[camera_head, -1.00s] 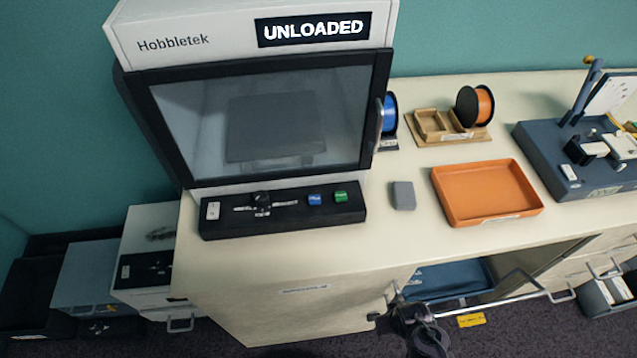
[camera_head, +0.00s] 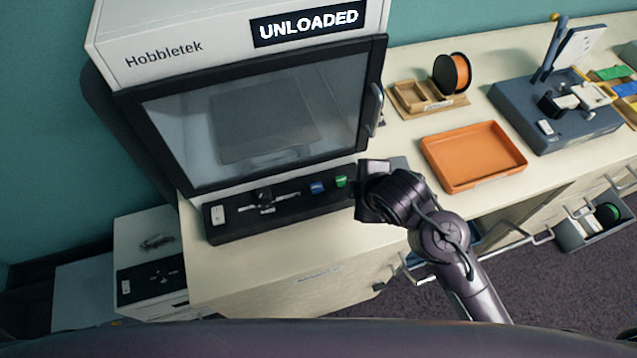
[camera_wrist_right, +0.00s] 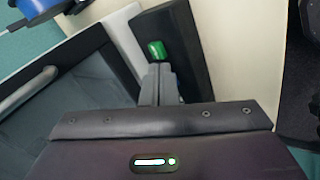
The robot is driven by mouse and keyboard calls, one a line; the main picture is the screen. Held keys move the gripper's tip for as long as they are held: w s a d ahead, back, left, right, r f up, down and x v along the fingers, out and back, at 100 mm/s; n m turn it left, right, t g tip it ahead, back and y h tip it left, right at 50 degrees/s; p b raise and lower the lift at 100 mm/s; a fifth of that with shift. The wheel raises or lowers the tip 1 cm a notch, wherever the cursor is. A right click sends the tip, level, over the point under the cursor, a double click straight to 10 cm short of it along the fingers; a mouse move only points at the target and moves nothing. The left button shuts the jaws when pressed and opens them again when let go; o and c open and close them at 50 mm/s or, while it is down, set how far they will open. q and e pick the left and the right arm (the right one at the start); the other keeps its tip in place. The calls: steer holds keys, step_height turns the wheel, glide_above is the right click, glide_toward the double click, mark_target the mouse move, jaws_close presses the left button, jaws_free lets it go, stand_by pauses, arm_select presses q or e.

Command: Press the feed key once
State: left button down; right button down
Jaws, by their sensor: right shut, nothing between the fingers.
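The white Hobbletek machine (camera_head: 160,48) has a lit display (camera_head: 305,22) reading "UNLOADED". Its black control panel (camera_head: 232,232) carries a white switch (camera_head: 217,215), a dial with slider marks (camera_head: 264,200), a blue key (camera_head: 317,188) and a green key (camera_head: 341,181). The key labels are too small to read. My right gripper (camera_head: 372,190) is at the panel's right end, beside the green key. In the right wrist view its shut, empty fingers (camera_wrist_right: 160,84) point towards the green key (camera_wrist_right: 157,50), with the tips just short of or over its edge; contact cannot be told. My left gripper is not in view.
An orange tray (camera_head: 474,184), a wooden holder (camera_head: 410,97), an orange spool (camera_head: 452,73) and a dark blue device (camera_head: 590,128) stand on the counter to the right. The machine's door (camera_head: 265,125) is shut.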

steer(key=w+a+r+n+y, duration=0.1)
steer(key=a+r+n, duration=0.1)
steer(key=n, duration=1.4)
steer(key=w+a+r+n+t+y, duration=0.1)
steer(key=a+n, duration=0.4)
steer(key=n, duration=1.2)
step_height(320, 180, up, 3)
steer(key=shift+w+a+f+p, duration=0.15)
steer(key=shift+w+a+p, duration=0.15)
steer(key=shift+w, duration=0.4)
steer(key=b, duration=0.7)
glide_above(320, 191)
step_height(320, 191, down, 8)
steer(key=shift+r, duration=0.1)
steer(key=shift+w+f+b, duration=0.1)
steer(key=shift+f+b, duration=0.35)
steer(key=shift+f, duration=0.05)
